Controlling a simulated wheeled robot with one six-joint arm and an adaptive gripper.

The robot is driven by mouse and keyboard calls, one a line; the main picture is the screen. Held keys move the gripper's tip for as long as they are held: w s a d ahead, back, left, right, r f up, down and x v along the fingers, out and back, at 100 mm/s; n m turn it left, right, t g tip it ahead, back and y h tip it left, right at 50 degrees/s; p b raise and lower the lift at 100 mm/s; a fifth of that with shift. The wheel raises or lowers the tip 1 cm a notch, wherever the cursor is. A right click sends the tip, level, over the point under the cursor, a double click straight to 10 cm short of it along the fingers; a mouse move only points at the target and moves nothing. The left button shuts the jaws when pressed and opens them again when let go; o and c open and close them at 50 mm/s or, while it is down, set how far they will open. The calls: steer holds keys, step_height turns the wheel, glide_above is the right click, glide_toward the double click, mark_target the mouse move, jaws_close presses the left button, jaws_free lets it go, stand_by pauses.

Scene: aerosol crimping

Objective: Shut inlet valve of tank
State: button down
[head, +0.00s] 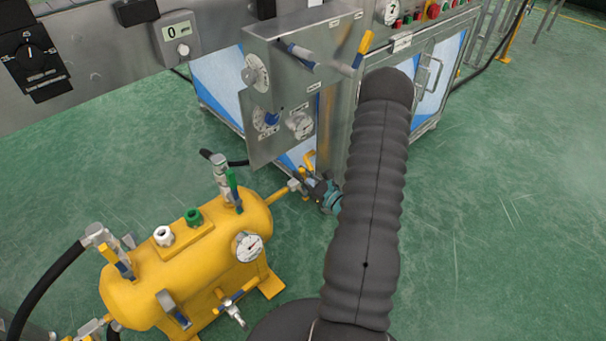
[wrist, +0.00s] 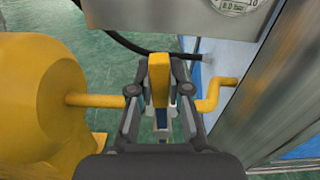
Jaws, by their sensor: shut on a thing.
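The yellow tank (head: 185,260) stands at the lower left in the head view, and its rounded end (wrist: 40,95) fills the left of the wrist view. A yellow pipe (wrist: 95,100) runs from it toward my gripper (wrist: 159,88). The gripper is shut on an upright yellow valve handle (wrist: 158,72), with one finger on each side. The valve body below is mostly hidden by the fingers. In the head view my gripper (head: 309,184) is small, at the tank's right end beside the pipe (head: 281,194); the handle is hard to make out there.
A steel panel with gauges (head: 285,75) stands just behind the gripper. A bent yellow pipe (wrist: 213,93) is right of the fingers, near a steel post (wrist: 275,90). A black hose (wrist: 130,45) passes behind. Green floor (head: 490,220) is open to the right.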

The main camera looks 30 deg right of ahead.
steer(key=c, duration=1.1)
jaws_free()
steer(key=shift+f, duration=0.1)
steer(key=s+d, duration=0.2)
steer(key=s, duration=0.9)
steer(key=shift+s, duration=0.35)
